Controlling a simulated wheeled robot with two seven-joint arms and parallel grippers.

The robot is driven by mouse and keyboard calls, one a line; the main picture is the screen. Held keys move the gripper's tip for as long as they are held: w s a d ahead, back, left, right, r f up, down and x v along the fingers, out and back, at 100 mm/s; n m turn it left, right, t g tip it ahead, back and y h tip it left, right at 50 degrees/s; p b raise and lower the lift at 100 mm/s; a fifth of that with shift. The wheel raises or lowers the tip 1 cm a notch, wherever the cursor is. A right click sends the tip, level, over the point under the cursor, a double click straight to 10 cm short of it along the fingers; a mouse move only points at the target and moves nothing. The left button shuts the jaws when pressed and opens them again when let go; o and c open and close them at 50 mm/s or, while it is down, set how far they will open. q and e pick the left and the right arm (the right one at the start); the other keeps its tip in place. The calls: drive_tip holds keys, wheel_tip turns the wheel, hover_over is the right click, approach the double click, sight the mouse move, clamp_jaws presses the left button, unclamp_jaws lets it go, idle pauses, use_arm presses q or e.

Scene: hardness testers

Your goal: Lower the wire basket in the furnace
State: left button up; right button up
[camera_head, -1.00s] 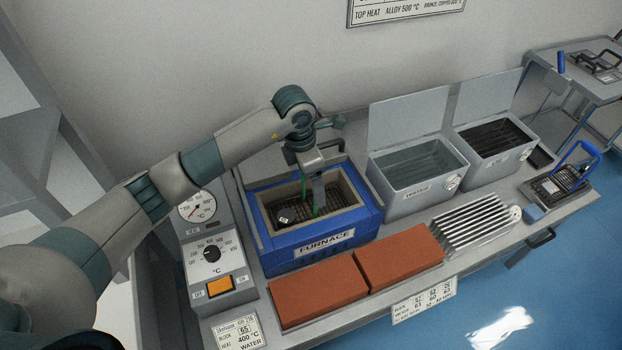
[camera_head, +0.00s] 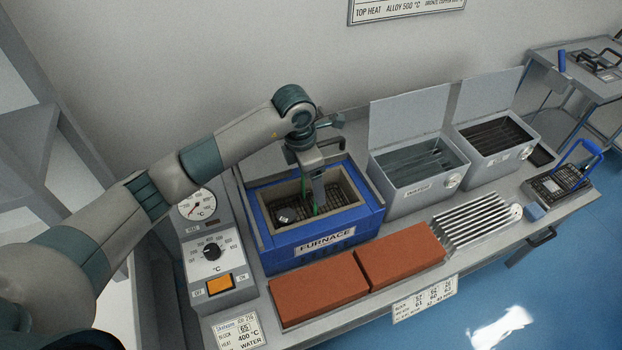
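The blue furnace (camera_head: 340,236) stands on the bench with its top open. The dark wire basket (camera_head: 336,197) is down inside the furnace opening, with a small grey block (camera_head: 286,215) in its left part. My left gripper (camera_head: 316,200) points down into the opening over the basket. Its fingers, with green showing beside them, are partly hidden by the arm and the basket handle, so their closure is unclear. My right gripper is not in view.
A control box (camera_head: 212,252) with dials and an orange switch is left of the furnace. Two red bricks (camera_head: 320,290) lie in front. A water tank (camera_head: 405,200) and another lidded tank (camera_head: 490,172) stand to the right, with a ribbed rack (camera_head: 478,225) before them.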

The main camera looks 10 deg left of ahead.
use_arm(q)
drive_tip(key=shift+a+f, duration=0.15)
drive_tip(key=shift+f, duration=0.2)
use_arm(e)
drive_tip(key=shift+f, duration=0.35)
